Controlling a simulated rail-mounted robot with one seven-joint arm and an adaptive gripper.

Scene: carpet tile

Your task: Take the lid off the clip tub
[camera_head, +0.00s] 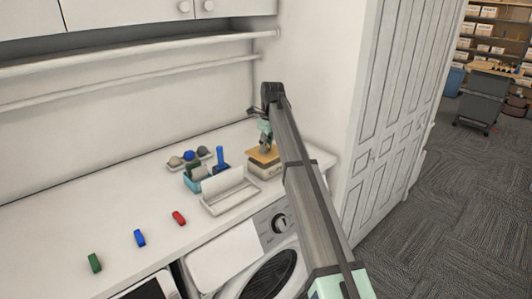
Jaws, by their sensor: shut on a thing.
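A small pale tub (266,171), which I take to be the clip tub, stands at the right end of the white counter. Its tan lid (256,158) is over the top of it. I cannot tell if the lid touches the rim or is slightly raised. My gripper (265,149) points down at the middle of the lid and is shut on it, likely at a handle that the fingers hide. My arm covers the right side of the tub.
Left of the tub is an open white tray or case (229,194). Behind it are a teal container (191,180), a blue upright object (220,158) and some small balls. Red (179,218), blue (140,238) and green (95,263) pieces lie along the counter. A wall stands behind.

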